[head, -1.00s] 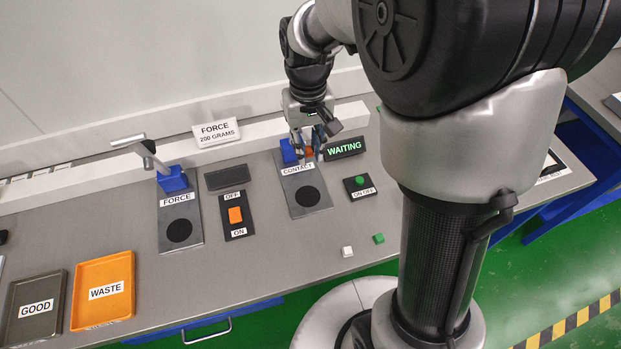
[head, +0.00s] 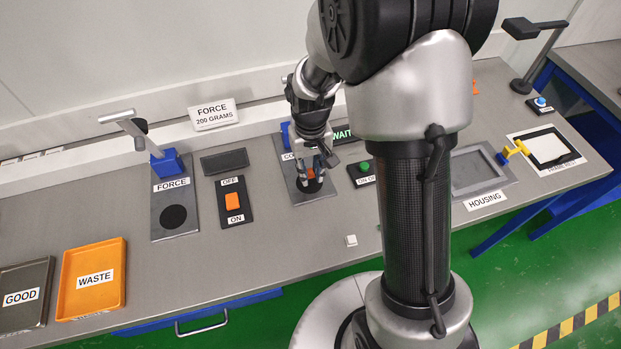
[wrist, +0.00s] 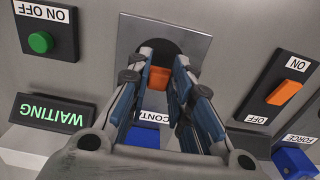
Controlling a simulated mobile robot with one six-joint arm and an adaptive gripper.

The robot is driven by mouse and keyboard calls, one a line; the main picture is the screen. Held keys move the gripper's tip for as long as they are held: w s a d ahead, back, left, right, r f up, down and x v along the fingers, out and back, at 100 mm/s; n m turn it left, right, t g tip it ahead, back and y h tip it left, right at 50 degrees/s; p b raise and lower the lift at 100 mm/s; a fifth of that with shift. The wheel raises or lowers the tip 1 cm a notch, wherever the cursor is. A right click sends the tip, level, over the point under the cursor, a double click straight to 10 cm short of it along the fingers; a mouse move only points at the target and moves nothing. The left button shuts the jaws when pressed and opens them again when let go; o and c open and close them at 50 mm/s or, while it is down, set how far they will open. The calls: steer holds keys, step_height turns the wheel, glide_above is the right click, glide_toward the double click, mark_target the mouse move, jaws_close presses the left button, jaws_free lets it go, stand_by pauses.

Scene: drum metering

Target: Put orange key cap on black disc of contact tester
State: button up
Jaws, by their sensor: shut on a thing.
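The orange key cap (wrist: 159,77) is between the two fingertips of my gripper (wrist: 159,68) in the wrist view. My gripper (head: 313,172) is shut on it and points down at the contact tester (head: 322,194). The black disc (wrist: 170,48) lies just beyond the cap in the wrist view and is partly covered by the fingers. In the head view the disc (head: 312,187) shows around the fingertips. I cannot tell whether the cap touches the disc. The tester's screen (wrist: 52,112) reads WAITING.
A green ON OFF button (head: 364,166) stands right of the tester, an orange rocker switch (head: 232,201) left of it. The force tester (head: 176,213) is further left. A small white cap (head: 351,240) lies in front.

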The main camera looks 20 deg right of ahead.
mark_target(310, 174)
steer(key=shift+f+b, duration=0.45)
steer(key=shift+f, duration=1.2)
steer(key=shift+f, duration=0.25)
steer(key=o, duration=0.7)
steer(key=shift+r, duration=0.1)
